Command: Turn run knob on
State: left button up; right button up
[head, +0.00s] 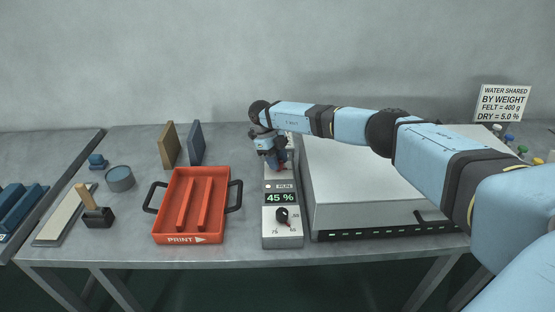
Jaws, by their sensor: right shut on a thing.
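A narrow grey control box (269,242) stands on the table left of the large pale machine. My right arm reaches in from the right, and my right gripper (274,167) points down at the back part of the box. It is shut on what seems to be the run knob, which the fingers hide. My left gripper is not in view.
The large pale machine (375,185) stands close right of the box, under my right arm. A red tray (164,226) marked PRINT with dark handles lies to the left. A blue-grey round container (119,179), a stamp (97,214) and two upright boards (169,145) stand further left.

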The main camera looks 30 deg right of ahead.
jog(key=shift+m, duration=0.5)
jog(key=o, duration=0.9)
jog(key=v, duration=1.4)
jog(key=shift+d+b, duration=0.3)
jog(key=shift+f, duration=0.1)
